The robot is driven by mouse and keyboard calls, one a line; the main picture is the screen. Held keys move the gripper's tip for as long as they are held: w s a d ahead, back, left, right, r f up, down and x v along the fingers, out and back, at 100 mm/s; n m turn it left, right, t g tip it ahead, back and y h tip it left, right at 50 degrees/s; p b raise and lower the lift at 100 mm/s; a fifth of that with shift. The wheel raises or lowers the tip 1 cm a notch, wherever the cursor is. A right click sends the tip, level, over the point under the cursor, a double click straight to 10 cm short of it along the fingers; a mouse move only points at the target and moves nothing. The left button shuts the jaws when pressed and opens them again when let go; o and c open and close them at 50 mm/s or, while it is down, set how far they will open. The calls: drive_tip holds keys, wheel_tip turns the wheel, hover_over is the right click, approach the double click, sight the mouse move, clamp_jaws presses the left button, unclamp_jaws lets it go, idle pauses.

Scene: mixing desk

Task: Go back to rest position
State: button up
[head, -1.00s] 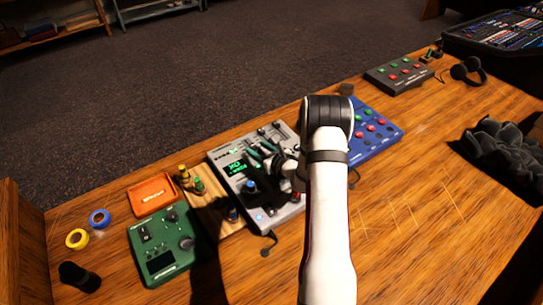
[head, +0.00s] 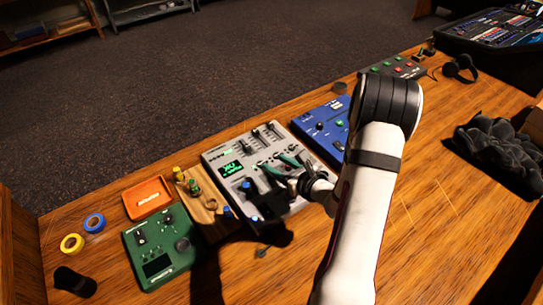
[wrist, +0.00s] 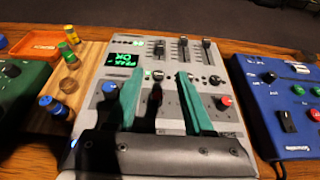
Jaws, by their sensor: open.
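My gripper (head: 281,168) is open, with its two teal fingers apart and nothing between them. In the head view it hangs over the grey mixer (head: 240,150), and my arm reaches in from the lower right. The wrist view also shows the fingers (wrist: 160,100) spread above the mixer's panel (wrist: 227,127). A green display (wrist: 124,59) on the panel reads "PEAK OK". Several faders (wrist: 183,48) stand along its far edge. The fingers hide part of the panel.
The blue unit (head: 318,128) is right of the mixer. On the left are a wooden block with coloured pegs (head: 205,208), an orange tray (head: 147,197) and a green unit (head: 150,268). Headphones (head: 460,66) and dark foam (head: 497,145) lie right. The front-right desk is clear.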

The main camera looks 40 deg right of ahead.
drive_tip(key=w+a+r+n+y, duration=0.2)
drive_tip(key=a+r+n+y, duration=0.4)
drive_tip(key=a, duration=0.4)
drive_tip(key=s+a+r+n+g+y, duration=0.25)
drive_tip(key=a+n, duration=0.25)
drive_tip(key=a, duration=0.3)
drive_tip(key=s+a+r+n+g+y, duration=0.2)
drive_tip(key=s+a+r+n+g, duration=0.25)
drive_tip(key=a, duration=0.35)
drive_tip(key=s+a+n+g+h, duration=0.1)
drive_tip(key=s+a+n+g, duration=0.2)
drive_tip(key=s+n, duration=0.3)
drive_tip(key=s+a+n+g+h, duration=0.2)
drive_tip(key=s+n+g, duration=0.15)
drive_tip(key=s, duration=0.45)
drive_tip(key=s+d+n+h, duration=0.5)
drive_tip(key=s, duration=0.1)
drive_tip(key=shift+d+f+h, duration=0.3)
drive_tip(key=shift+f+h, duration=0.05)
drive_tip(key=shift+f, duration=0.05)
